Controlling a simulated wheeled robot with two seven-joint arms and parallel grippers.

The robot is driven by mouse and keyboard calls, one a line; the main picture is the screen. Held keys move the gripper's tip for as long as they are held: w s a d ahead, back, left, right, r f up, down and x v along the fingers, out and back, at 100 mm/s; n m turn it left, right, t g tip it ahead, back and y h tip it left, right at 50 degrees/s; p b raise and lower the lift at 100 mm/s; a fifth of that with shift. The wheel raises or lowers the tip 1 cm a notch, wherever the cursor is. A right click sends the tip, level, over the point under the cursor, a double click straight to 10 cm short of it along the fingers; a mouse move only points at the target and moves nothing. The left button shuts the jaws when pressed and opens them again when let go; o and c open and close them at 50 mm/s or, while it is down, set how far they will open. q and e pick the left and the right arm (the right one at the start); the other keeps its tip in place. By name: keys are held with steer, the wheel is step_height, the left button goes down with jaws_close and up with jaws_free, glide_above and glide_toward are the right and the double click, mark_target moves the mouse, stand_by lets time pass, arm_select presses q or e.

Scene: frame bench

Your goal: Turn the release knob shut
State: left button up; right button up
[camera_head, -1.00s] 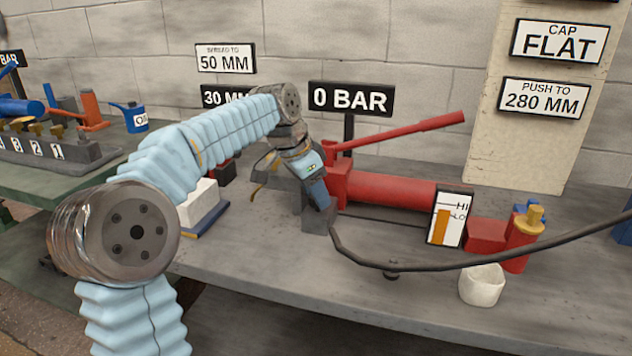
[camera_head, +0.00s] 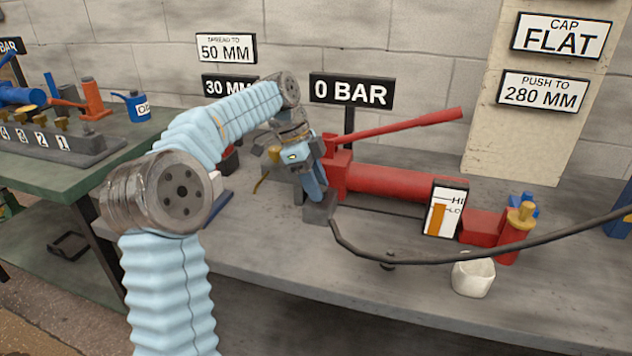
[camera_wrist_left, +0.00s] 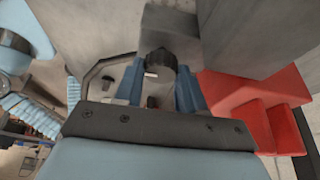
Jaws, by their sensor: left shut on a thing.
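The red hand pump (camera_head: 395,184) lies on the grey bench with its long red lever raised to the right. My left gripper (camera_head: 318,198) is at the left end of the pump, pointing down beside a grey block (camera_head: 319,211). In the left wrist view its blue fingers (camera_wrist_left: 160,90) are shut on the dark round release knob (camera_wrist_left: 158,66), which has a short white mark on its face. The red pump body (camera_wrist_left: 258,105) is just right of the fingers there. The knob is hidden in the head view. My right gripper is in neither view.
A black hose (camera_head: 440,262) curves across the front of the pump. A white cup (camera_head: 473,278) stands near the bench edge. A HI/LO gauge (camera_head: 446,212) and a 0 BAR sign (camera_head: 351,92) stand at the pump. A second, green bench (camera_head: 90,160) is at left.

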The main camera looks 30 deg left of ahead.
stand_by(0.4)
arm_select(q)
steer(key=o, duration=1.1)
steer(key=shift+c, duration=0.2)
steer(key=shift+r, duration=0.1)
